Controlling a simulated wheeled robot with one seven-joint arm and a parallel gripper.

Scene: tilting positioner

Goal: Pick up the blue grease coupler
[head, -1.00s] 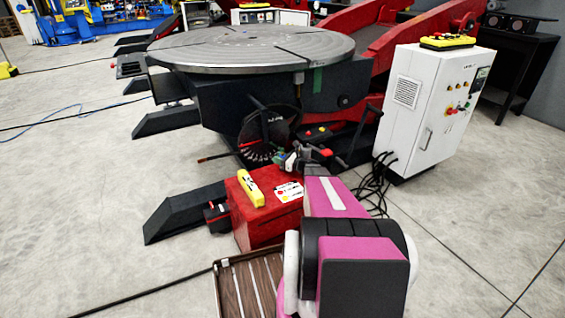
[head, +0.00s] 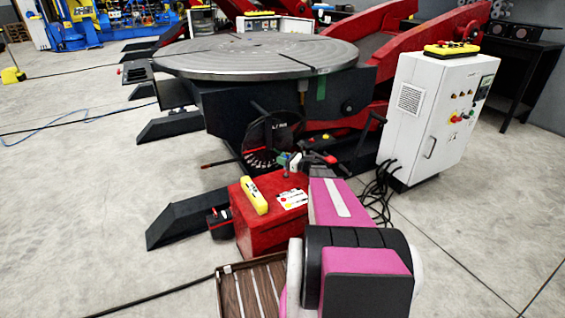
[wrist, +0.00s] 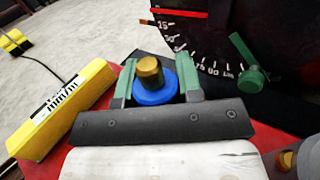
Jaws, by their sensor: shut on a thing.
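The blue grease coupler (wrist: 155,92) is a short blue round piece with a brass-coloured top. In the wrist view it sits between the two green fingers of my gripper (wrist: 158,82), which are shut on it. Its underside is hidden by the dark gripper body. In the head view my gripper (head: 290,162) is small, above the back edge of the red box (head: 262,224). The coupler is too small to make out surely there.
The dark positioner with a graduated dial (head: 268,140) stands just behind. A green-handled part (wrist: 247,65) is near the dial. A slatted wooden tray (head: 250,290) is in front.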

